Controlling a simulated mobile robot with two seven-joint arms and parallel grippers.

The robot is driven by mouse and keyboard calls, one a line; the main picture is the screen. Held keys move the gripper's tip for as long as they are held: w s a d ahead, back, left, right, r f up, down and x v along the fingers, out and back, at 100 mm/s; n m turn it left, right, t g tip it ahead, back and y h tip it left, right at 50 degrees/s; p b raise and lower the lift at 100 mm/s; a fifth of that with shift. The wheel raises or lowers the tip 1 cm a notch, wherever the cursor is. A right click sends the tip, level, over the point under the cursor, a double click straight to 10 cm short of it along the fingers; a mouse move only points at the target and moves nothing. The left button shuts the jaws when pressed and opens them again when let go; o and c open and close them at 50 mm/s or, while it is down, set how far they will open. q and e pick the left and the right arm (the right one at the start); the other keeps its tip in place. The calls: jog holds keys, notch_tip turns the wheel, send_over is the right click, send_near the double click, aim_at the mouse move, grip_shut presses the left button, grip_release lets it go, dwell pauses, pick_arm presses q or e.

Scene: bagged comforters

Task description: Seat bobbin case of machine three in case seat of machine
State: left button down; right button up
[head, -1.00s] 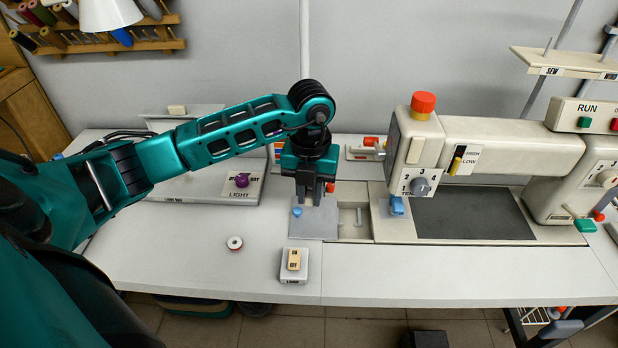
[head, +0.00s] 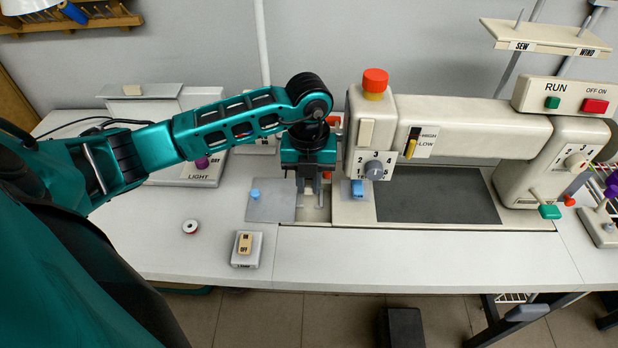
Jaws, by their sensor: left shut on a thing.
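My left gripper (head: 312,190) points down over the open recess (head: 315,214) in the machine bed, left of the machine head. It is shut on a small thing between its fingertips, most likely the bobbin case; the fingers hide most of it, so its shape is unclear. The case seat is not clearly visible; the gripper covers the back of the recess. I cannot tell whether the held thing touches anything there. The sewing machine (head: 470,118) stands to the right. My right gripper is not in view.
A grey plate (head: 270,212) with a blue knob lies left of the recess. A small bobbin (head: 190,227) and a switch box (head: 246,262) lie on the white table. The machine head with its dial (head: 373,168) is close on the right. The table front is clear.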

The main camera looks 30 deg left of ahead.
aim_at(309, 210)
pick_arm(q)
jog(key=shift+f+b, duration=0.8)
jog(key=shift+f, duration=0.3)
jog(key=shift+f+b, duration=0.9)
jog(key=shift+f, duration=0.6)
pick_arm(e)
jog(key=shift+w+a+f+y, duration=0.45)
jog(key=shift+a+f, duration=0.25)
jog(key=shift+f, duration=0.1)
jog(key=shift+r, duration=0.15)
pick_arm(q)
jog(key=shift+f+b, duration=0.45)
jog(key=shift+f, duration=0.15)
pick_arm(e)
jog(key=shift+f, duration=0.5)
pick_arm(q)
jog(key=c, duration=1.1)
grip_release()
jog(key=shift+r, duration=0.1)
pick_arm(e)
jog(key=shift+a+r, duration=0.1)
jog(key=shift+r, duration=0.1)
